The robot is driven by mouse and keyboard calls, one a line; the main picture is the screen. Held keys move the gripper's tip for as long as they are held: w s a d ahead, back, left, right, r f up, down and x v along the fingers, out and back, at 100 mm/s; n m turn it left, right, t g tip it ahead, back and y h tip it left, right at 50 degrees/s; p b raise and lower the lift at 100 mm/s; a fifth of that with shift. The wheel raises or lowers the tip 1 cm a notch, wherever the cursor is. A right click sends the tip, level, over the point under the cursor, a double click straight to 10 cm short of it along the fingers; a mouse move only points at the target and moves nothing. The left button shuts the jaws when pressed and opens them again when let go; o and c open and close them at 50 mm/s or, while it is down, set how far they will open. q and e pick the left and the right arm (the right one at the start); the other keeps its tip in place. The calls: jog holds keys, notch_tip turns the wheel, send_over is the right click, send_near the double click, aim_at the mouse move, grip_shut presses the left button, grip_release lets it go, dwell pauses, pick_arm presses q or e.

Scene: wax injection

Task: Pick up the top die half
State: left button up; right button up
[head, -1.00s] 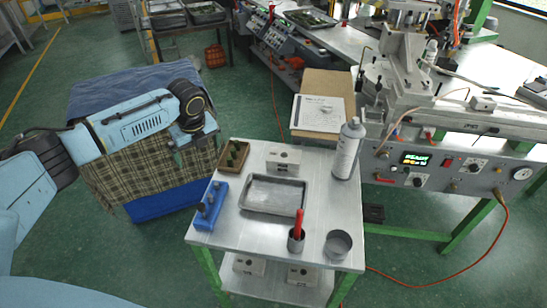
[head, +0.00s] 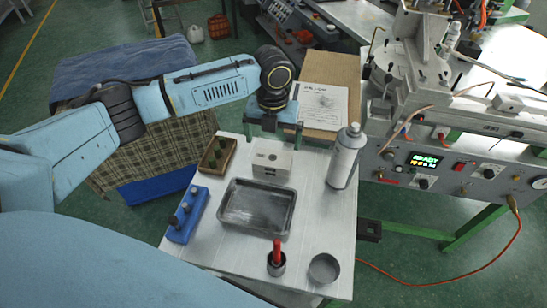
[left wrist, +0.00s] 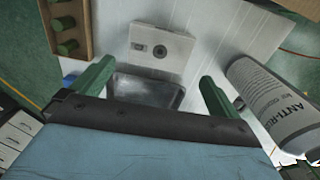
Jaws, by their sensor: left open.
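My left gripper (head: 273,135) is open and empty, pointing down above the table's back edge, just behind the die in the head view. Its two green fingers (left wrist: 156,75) are spread apart in the left wrist view. My right gripper is not in view.
An empty metal tray (head: 256,207) lies in front of the die. A wooden box (head: 217,155) with green pieces and a blue holder (head: 187,215) stand left. A spray can (head: 345,157) stands right. A cup with a red-handled tool (head: 277,263) and a round tin (head: 324,268) stand in front.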

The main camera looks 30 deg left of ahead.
aim_at(273, 157)
pick_arm(q)
jog(key=shift+f, duration=1.7)
notch_tip(273, 157, down, 3)
jog(key=shift+w+a+r, duration=0.1)
jog(key=shift+w+r, duration=0.05)
jog(key=shift+r, duration=0.05)
jog(key=shift+f, duration=0.6)
jog(key=c, duration=0.6)
jog(key=shift+c, duration=1.2)
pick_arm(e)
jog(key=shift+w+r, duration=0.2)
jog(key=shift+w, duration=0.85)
